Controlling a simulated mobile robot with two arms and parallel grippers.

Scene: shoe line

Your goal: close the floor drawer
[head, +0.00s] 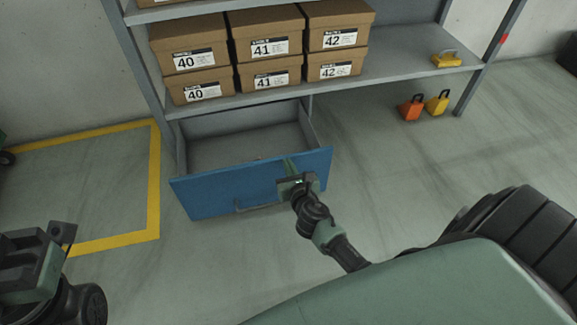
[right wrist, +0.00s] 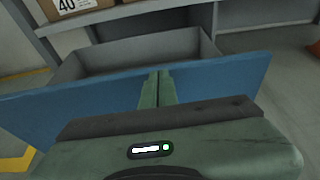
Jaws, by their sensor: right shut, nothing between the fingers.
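The floor drawer (head: 215,198) is pulled out under the bottom shelf, with a blue front and a grey inside that looks empty. A handle (head: 240,208) sits low on its front. My right gripper (head: 288,164) is shut and empty at the right half of the front, its fingertips near the top edge. In the right wrist view the shut fingers (right wrist: 158,76) overlap the blue front (right wrist: 215,82); I cannot tell whether they touch it. My left gripper (head: 58,238) is partly in view at the lower left, away from the drawer; its fingers do not show clearly.
Several labelled shoe boxes (head: 265,48) stand on the grey shelf (head: 385,75) above the drawer. A yellow object (head: 446,60) lies on the shelf at right. Orange (head: 412,108) and yellow (head: 437,103) items stand on the floor below. Yellow floor lines (head: 154,190) run left of the drawer.

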